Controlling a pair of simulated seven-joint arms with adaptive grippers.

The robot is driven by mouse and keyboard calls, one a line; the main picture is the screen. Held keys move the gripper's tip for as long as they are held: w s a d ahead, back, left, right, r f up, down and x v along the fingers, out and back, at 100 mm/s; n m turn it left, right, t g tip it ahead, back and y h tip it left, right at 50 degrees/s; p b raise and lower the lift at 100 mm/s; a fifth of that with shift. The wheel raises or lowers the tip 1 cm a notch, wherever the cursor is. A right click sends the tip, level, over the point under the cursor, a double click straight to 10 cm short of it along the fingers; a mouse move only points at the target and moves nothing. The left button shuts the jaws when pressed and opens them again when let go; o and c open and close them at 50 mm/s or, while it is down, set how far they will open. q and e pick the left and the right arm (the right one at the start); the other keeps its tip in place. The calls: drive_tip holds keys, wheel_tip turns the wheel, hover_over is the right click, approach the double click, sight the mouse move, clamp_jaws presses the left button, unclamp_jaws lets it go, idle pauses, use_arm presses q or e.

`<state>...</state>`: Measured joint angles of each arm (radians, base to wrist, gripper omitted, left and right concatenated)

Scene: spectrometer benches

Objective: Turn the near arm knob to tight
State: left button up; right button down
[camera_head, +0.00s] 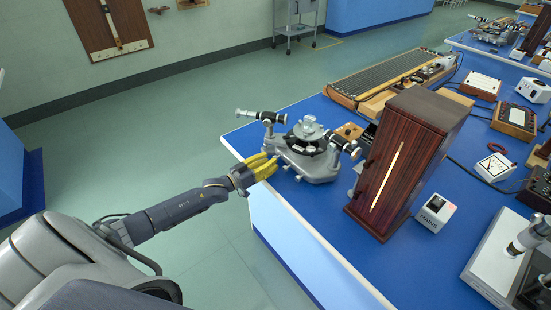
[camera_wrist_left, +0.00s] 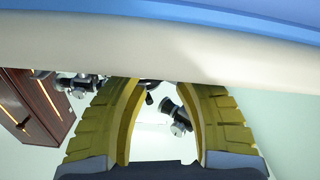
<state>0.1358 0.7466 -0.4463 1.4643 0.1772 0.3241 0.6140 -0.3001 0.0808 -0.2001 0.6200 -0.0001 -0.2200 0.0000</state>
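The spectrometer (camera_head: 318,165) is a grey round-based instrument with a central table and two dark-and-silver tubes, standing near the left edge of the blue bench. My left gripper (camera_head: 270,163) has yellow fingers and is at the spectrometer's left side, level with its base. In the left wrist view the two curved fingers (camera_wrist_left: 158,82) stand apart with a gap between them. A small dark knob-like part (camera_wrist_left: 150,98) and a tube end (camera_wrist_left: 180,128) show through the gap. I cannot tell whether a finger touches the instrument, or which part is the near arm knob. My right gripper is not in view.
A tall dark wooden box (camera_head: 406,165) stands right of the spectrometer. A white device (camera_head: 435,212) is beside it, and a long ribbed board (camera_head: 390,72) lies behind. The bench's left edge (camera_head: 255,185) runs beneath my gripper. The floor (camera_head: 140,150) at left is clear.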

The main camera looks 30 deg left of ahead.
sight(275, 156)
use_arm(q)
drive_tip(key=shift+x, duration=1.6)
drive_tip(key=shift+c, duration=0.3)
